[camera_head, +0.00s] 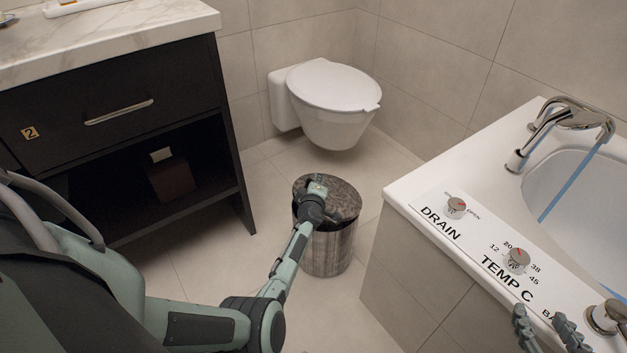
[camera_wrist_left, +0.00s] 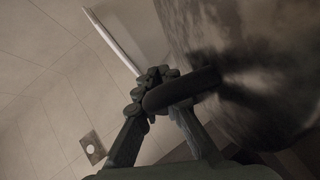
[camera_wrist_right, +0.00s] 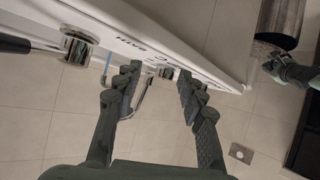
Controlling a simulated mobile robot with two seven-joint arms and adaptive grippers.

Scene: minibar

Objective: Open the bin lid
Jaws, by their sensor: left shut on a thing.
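The bin (camera_head: 328,255) is a metallic cylinder standing upright on the floor between the cabinet and the bath. Its mottled dark round lid (camera_head: 342,197) lies over the top, with a dark band below its edge; I cannot tell whether it is slightly raised. My left gripper (camera_head: 318,189) is at the lid's top. In the left wrist view, its fingers (camera_wrist_left: 155,88) are shut on a black curved handle (camera_wrist_left: 185,90) beside the lid's surface (camera_wrist_left: 245,50). My right gripper (camera_head: 545,328) is open and empty above the bath's edge; its parted fingers show in the right wrist view (camera_wrist_right: 157,90).
The white bath (camera_head: 440,215) with its knobs and tap is on the right. A toilet (camera_head: 330,95) hangs on the back wall behind the bin. A dark cabinet (camera_head: 105,95) with a marble top stands on the left. The tiled floor around the bin is clear.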

